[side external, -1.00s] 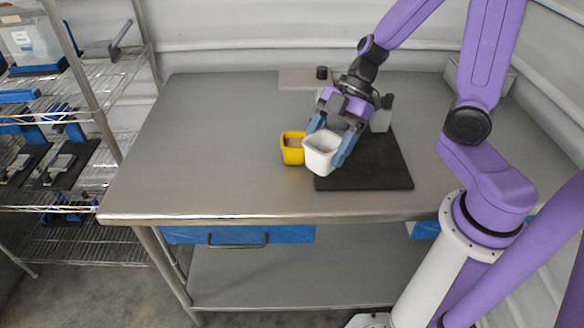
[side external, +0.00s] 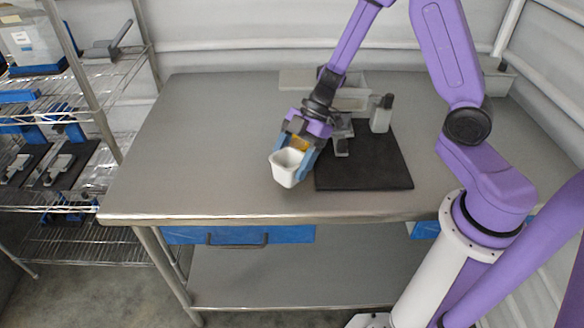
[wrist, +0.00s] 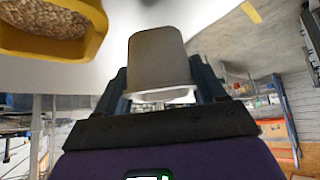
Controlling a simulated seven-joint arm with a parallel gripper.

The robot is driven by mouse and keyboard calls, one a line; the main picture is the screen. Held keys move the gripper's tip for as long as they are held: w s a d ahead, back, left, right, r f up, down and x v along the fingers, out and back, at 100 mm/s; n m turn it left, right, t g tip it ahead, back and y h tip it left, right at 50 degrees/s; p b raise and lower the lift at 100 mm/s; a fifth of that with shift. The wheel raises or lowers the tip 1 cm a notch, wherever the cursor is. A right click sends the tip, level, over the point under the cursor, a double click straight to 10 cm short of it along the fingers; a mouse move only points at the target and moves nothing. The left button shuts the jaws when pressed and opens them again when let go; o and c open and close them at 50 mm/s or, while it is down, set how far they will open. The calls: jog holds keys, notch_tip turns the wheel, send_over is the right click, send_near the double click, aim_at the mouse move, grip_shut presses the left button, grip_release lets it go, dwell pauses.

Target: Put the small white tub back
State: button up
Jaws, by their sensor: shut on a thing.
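The small white tub (side external: 285,170) is in my gripper (side external: 297,161), held above the metal table just left of the black mat. In the wrist view the white tub (wrist: 157,58) is clamped between my two fingers, its underside and side towards the camera. A yellow tub (side external: 301,143) is mostly hidden behind my gripper in the side view. In the wrist view the yellow tub (wrist: 96,42) is at the upper left, apart from the white tub, with beige grains in it. The inside of the white tub looks empty from the side.
The black mat (side external: 365,176) carries a grey device (side external: 342,140) and a grey block with a dark top (side external: 381,117). Pale trays (side external: 352,98) stand at the back. The table's left part (side external: 190,150) is clear. A wire shelf (side external: 95,115) stands to the left.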

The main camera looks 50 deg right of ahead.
aim_at(297, 160)
jog(key=shift+f, duration=1.35)
jog(key=shift+s+f, duration=0.1)
jog(key=shift+f, duration=0.05)
jog(key=o, duration=0.9)
